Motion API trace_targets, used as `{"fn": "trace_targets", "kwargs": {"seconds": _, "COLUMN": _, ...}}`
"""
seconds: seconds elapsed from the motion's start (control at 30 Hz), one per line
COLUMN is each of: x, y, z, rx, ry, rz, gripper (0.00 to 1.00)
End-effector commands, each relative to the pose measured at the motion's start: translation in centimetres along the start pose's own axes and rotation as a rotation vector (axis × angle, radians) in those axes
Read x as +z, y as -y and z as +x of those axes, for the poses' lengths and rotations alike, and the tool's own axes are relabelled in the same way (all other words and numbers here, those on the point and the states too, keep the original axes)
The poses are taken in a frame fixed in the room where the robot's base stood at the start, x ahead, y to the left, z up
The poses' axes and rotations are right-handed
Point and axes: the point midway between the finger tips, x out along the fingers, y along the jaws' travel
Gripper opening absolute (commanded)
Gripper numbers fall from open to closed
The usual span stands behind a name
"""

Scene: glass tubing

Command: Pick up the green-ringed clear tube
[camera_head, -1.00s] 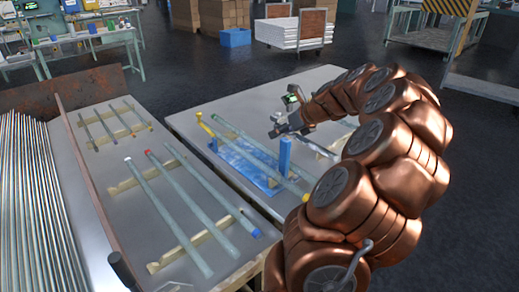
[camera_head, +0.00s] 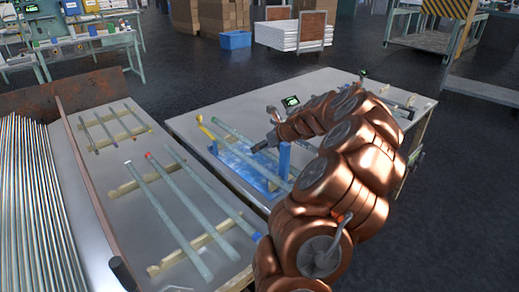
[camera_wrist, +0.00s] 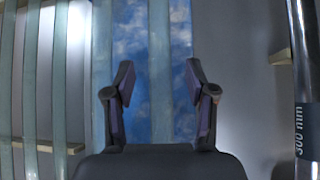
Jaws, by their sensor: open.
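I cannot make out a green ring on any tube. In the head view, a pale clear tube (camera_head: 232,132) lies across the blue fixture (camera_head: 238,164), beside a tube with a yellow end (camera_head: 203,122). My gripper (camera_head: 256,148) is over this fixture. In the wrist view my gripper (camera_wrist: 160,98) is open, and a pale tube (camera_wrist: 159,50) runs lengthwise between its fingers, over the blue surface (camera_wrist: 133,50). Another pale tube (camera_wrist: 102,45) runs at the left finger. I cannot tell the height of the fingers above the tubes.
Tubes with a white ring (camera_head: 127,161), a red ring (camera_head: 148,155) and a blue ring (camera_head: 256,237) lie on wooden supports (camera_head: 195,246) on the left table. A blue post (camera_head: 284,160) stands on the fixture. A dark rod marked 300 mm (camera_wrist: 304,90) is at the right in the wrist view.

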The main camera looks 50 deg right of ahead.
Motion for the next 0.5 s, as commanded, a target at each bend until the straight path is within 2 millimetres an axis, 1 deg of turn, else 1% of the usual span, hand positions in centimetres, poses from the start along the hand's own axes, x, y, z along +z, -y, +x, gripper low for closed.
{"fn": "trace_targets", "kwargs": {"seconds": 0.1, "x": 0.04, "y": -0.05, "z": 0.6, "rx": 0.0, "ry": 0.0, "rz": -0.001, "gripper": 0.56}}
{"fn": "trace_targets", "kwargs": {"seconds": 0.33, "x": 0.05, "y": -0.01, "z": 0.62, "rx": -0.001, "ry": 0.001, "rz": -0.001, "gripper": 0.55}}
{"fn": "trace_targets", "kwargs": {"seconds": 0.5, "x": 0.05, "y": 0.0, "z": 0.61, "rx": -0.001, "ry": 0.001, "rz": -0.001, "gripper": 0.37}}
